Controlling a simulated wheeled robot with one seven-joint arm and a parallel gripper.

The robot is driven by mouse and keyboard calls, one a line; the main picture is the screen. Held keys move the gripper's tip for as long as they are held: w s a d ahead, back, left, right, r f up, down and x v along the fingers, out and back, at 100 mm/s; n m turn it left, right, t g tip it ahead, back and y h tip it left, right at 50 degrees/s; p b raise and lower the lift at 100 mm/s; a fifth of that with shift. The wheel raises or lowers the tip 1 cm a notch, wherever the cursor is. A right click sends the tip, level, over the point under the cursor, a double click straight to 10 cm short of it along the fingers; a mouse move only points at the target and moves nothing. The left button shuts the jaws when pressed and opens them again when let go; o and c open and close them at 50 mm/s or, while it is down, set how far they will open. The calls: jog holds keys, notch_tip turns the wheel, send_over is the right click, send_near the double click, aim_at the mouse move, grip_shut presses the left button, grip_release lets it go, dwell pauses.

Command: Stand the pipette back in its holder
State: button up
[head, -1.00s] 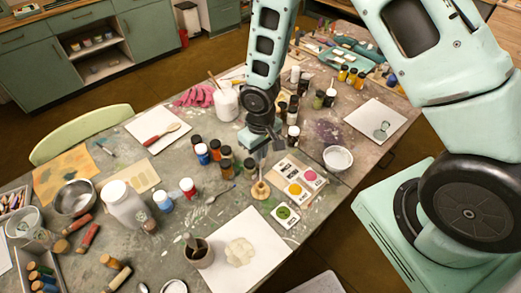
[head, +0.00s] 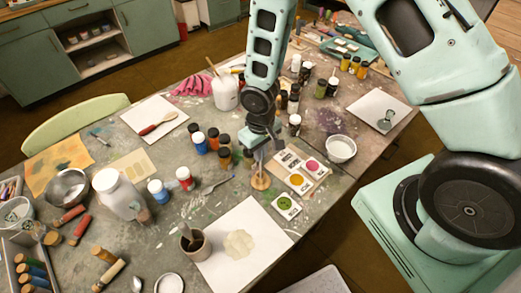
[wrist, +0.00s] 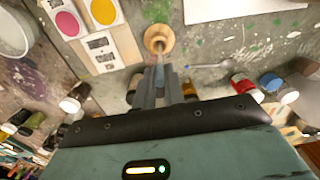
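The holder (head: 261,182) is a small round wooden base on the paint-stained table, left of the colour swatch cards. It also shows at the top centre of the wrist view (wrist: 158,33). My gripper (wrist: 160,76) points down just above the holder, its grey fingers close together around a thin, pale, bluish thing, which looks like the pipette (wrist: 160,69). The pipette's lower end lines up with the middle of the holder. I cannot tell how deep it sits in it. In the head view my gripper (head: 262,150) hides most of the pipette.
Swatch cards (head: 299,181) lie right of the holder, and a white bowl (head: 341,149) is beyond them. Dark-capped jars (head: 224,157) stand close on the left, near a metal spoon (head: 217,184). A mortar (head: 195,246) and white paper (head: 225,262) lie in front.

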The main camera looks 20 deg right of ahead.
jog(key=o, duration=0.6)
jog(key=shift+r, duration=0.1)
notch_tip(320, 180, up, 17)
jog(key=shift+r+b, duration=0.15)
jog(key=shift+b, duration=0.75)
jog(key=s+a+r+n+b, duration=0.1)
jog(key=s+a, duration=0.1)
jog(key=s, duration=0.4)
jog(key=s+a+r+n, duration=0.1)
jog(key=s+a, duration=0.1)
jog(key=s, duration=0.5)
jog(key=s+a+r+n+b, duration=0.1)
jog(key=s+a+n, duration=0.1)
jog(key=s, duration=0.5)
jog(key=shift+a+r+y+b, duration=0.1)
jog(key=shift+r+y+b, duration=0.2)
